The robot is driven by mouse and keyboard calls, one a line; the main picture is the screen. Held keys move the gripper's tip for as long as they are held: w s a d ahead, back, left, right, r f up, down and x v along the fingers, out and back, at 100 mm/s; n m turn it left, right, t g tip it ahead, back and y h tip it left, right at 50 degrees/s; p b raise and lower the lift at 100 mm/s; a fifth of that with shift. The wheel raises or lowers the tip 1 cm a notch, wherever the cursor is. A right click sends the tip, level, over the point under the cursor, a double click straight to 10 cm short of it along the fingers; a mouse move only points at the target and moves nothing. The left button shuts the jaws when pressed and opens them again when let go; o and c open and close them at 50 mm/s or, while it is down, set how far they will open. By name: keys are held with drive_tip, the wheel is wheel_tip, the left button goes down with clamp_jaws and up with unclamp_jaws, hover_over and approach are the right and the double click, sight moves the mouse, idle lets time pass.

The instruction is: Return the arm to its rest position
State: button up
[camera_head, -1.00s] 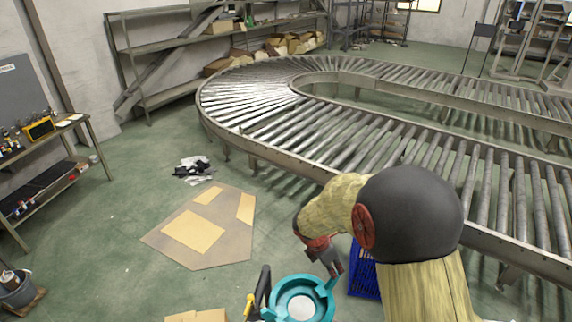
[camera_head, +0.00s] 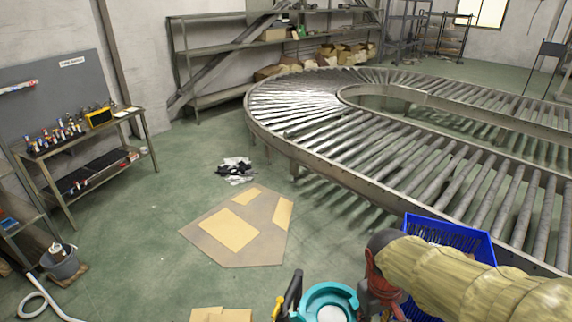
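My arm, in a pale yellow sleeve with a dark joint, reaches in from the lower right in the head view. Its end bends downward, and my gripper (camera_head: 387,303) is at the bottom of the picture, just right of a teal ring-shaped thing (camera_head: 305,303). The fingers are small, dark and partly cut off, so I cannot tell whether they are open or shut. I see no object clearly held. A blue crate (camera_head: 463,236) is behind the arm, which hides much of it.
A roller conveyor (camera_head: 345,172) curves across the back and right. Flat cardboard (camera_head: 262,249) and a dark-and-white heap (camera_head: 235,170) lie on the green floor. A workbench (camera_head: 145,152) and a grey bucket (camera_head: 62,266) stand at left. The floor between is mostly clear.

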drive_tip(key=s+a+r+m+t+y+b, duration=0.1)
drive_tip(key=s+r+m+t+b, duration=0.2)
drive_tip(key=s+b, duration=0.4)
drive_tip(key=shift+s+a+r+t, duration=0.3)
drive_tip(key=shift+s+r+t, duration=0.1)
drive_tip(key=shift+r+t, duration=0.45)
drive_tip(key=shift+d, duration=0.15)
